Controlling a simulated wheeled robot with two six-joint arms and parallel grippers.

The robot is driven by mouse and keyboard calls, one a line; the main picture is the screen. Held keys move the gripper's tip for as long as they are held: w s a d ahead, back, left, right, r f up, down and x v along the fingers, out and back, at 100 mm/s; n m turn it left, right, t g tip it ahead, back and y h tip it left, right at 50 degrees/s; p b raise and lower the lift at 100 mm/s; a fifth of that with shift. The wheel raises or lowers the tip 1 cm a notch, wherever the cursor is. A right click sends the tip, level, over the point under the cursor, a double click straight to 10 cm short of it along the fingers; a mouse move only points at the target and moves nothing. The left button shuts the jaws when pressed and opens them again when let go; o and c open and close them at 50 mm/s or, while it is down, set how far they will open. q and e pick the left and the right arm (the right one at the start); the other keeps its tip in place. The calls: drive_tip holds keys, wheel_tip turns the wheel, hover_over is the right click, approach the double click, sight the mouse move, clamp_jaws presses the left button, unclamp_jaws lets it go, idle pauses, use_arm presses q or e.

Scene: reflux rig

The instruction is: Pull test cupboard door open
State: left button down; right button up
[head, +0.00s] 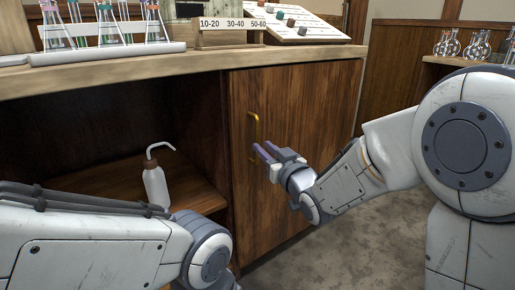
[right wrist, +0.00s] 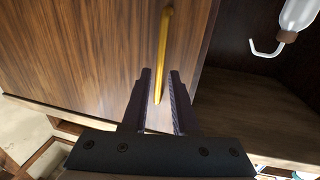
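The cupboard door (head: 300,110) is brown wood and looks shut, filling the right part of the cabinet below the bench. A vertical brass handle (head: 253,128) is on its left side. My right gripper (head: 262,151) is at the lower part of the handle, its purple-lined fingers pointing at the door. In the right wrist view the handle (right wrist: 165,50) runs between the two open fingers (right wrist: 161,78), with a gap showing around it. I cannot tell how deep it sits between them. My left arm is at the lower left, its gripper out of view.
An open compartment left of the door holds a white wash bottle (head: 155,185) on its shelf (head: 110,178). The bench top (head: 200,63) carries flasks (head: 108,25), a labelled rack (head: 232,38) and a sloped board (head: 300,25). More flasks (head: 478,45) stand at right. Floor (head: 370,240) before the door is clear.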

sight(258, 142)
drive_tip(key=b+x, duration=0.1)
drive_tip(key=x, duration=0.4)
clamp_jaws()
idle(1.4)
